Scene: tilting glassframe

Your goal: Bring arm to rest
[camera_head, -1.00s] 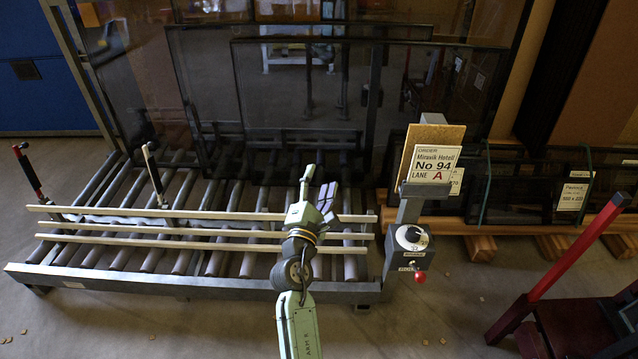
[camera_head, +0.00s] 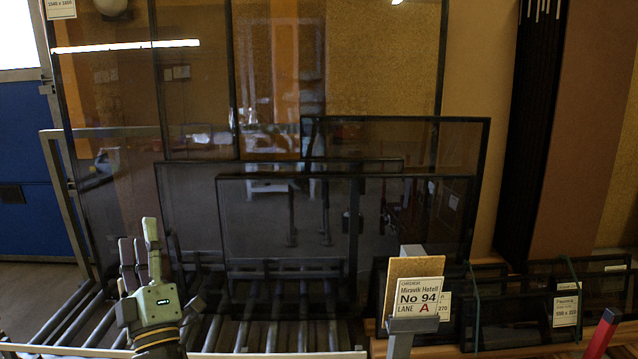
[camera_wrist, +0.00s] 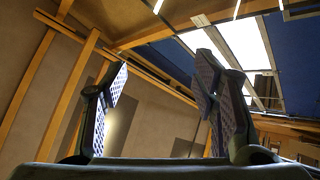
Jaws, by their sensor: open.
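My gripper (camera_head: 132,246) points upward at the lower left of the head view, in front of the tilted glass frames. Its green wrist housing shows below the fingers. In the wrist view the two padded fingers of my gripper (camera_wrist: 162,68) stand well apart with nothing between them. Behind them are wooden beams, a brown wall and bright roof panels. Part of my arm is cut off by the bottom edge of the head view.
Dark-edged glass panes (camera_head: 290,215) lean above a roller bed (camera_head: 255,335). Packed dark frames (camera_head: 540,305) lie farther right, near a red post (camera_head: 603,333). A blue door (camera_head: 28,215) is at the left.

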